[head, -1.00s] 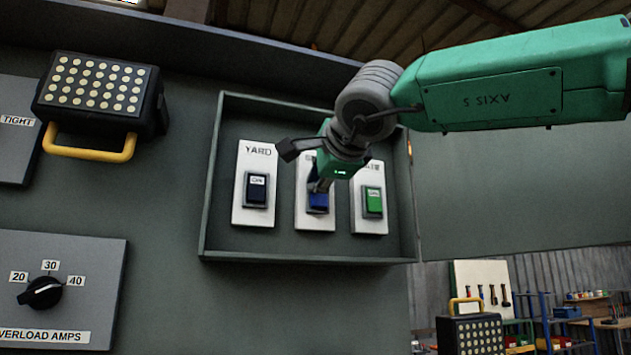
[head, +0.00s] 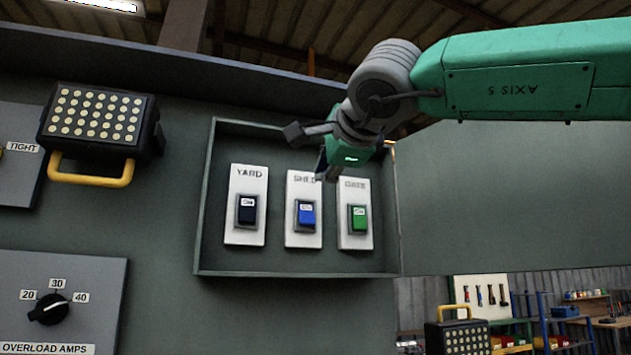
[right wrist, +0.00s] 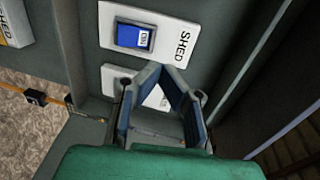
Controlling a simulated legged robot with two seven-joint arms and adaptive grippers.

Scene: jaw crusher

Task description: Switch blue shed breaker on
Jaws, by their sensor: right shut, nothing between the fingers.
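The blue shed breaker (head: 307,216) is a rocker on a white plate marked SHED, the middle of three in a shallow box. Its upper end carries a small white ON label. It also shows in the right wrist view (right wrist: 131,36), uncovered, with the label toward the plate's lettering. My right gripper (head: 322,178) is shut and empty. In the head view it overlaps the top right of the SHED plate, above the rocker and apart from it. Its fingers also show in the right wrist view (right wrist: 165,78), below the SHED plate and partly over another plate. My left gripper is not in view.
The black yard breaker (head: 247,210) is left of the shed one and the green breaker (head: 358,218) is right. The box rim (head: 300,273) encloses all three. A lamp with a yellow handle (head: 95,120) and an overload dial (head: 48,308) are at left.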

